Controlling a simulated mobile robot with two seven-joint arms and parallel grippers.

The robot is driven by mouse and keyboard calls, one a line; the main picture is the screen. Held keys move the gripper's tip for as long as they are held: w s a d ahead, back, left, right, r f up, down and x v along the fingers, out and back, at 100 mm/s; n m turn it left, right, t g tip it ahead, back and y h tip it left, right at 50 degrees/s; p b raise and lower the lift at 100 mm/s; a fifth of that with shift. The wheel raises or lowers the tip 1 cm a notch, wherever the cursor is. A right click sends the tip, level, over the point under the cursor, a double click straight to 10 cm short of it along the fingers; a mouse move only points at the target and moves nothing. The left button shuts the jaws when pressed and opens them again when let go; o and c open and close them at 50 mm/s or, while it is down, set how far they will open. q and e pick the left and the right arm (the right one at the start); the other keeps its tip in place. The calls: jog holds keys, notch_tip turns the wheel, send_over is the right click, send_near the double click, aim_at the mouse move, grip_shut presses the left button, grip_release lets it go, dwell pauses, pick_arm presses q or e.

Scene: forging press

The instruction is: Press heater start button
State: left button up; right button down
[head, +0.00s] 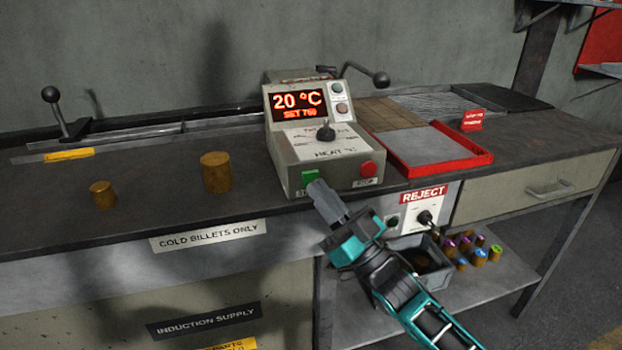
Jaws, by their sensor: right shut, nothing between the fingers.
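The heater control box (320,141) stands on the bench with a lit display (298,104) reading 20 °C and SET 750. Its green button (310,177) is at the lower left of the front face, with a partly hidden label below it. A red button (367,169) is at the lower right of the same face. My right gripper (318,187) is shut and empty. Its tips are at the green button's lower edge in the picture; I cannot tell whether they touch it. My left gripper is not in view.
Two brass-coloured billets (216,172) stand on the bench left of the box. A red-rimmed tray (436,166) lies to the right. Below are a REJECT switch panel (424,211), a grey bin (440,277) and several colour-topped billets (479,254) on a lower shelf.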

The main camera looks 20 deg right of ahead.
jog(key=shift+w, duration=0.35)
jog(key=shift+w, duration=0.45)
dwell(0.5)
jog(key=shift+s, duration=0.85)
jog(key=shift+s+p, duration=0.1)
jog(key=shift+p, duration=0.25)
jog(key=s+p, duration=0.2)
jog(key=s, duration=0.2)
jog(key=shift+s+d, duration=0.1)
jog(key=shift+s, duration=0.3)
jog(key=shift+f+h+p, duration=0.1)
jog(key=shift+h+p, duration=0.2)
jog(key=shift+p, duration=0.05)
